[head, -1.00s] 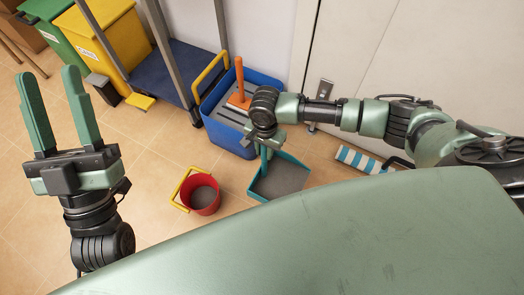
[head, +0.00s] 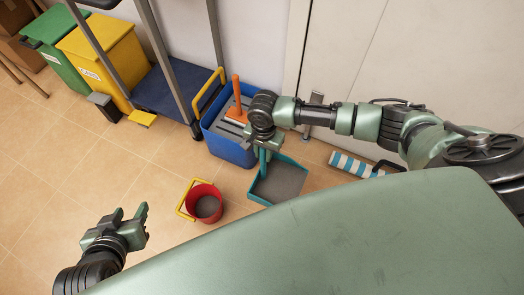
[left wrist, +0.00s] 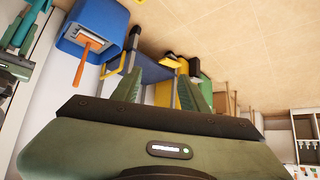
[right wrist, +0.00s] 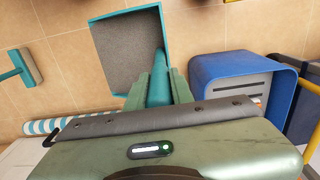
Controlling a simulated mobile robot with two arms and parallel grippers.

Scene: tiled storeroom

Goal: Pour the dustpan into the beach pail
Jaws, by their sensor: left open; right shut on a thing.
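The teal dustpan (head: 279,184) holds a flat layer of grey material. My right gripper (head: 264,146) is shut on its teal handle, which shows between the fingers in the right wrist view (right wrist: 159,88). The red beach pail (head: 206,206), with a yellow handle (head: 182,197), stands upright on the floor left of the dustpan, apart from it. Something grey shows inside the pail. My left gripper (head: 131,211) is open and empty, left of the pail. Its spread fingers show in the left wrist view (left wrist: 160,88). Whether the dustpan touches the floor is unclear.
A blue mop bucket (head: 228,148) with an orange-handled tool (head: 237,98) stands behind the dustpan. A blue-and-white striped roll (head: 352,165) lies to the right. A cart (head: 180,95) and yellow (head: 100,60) and green bins (head: 52,38) stand at back left. The left floor is clear.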

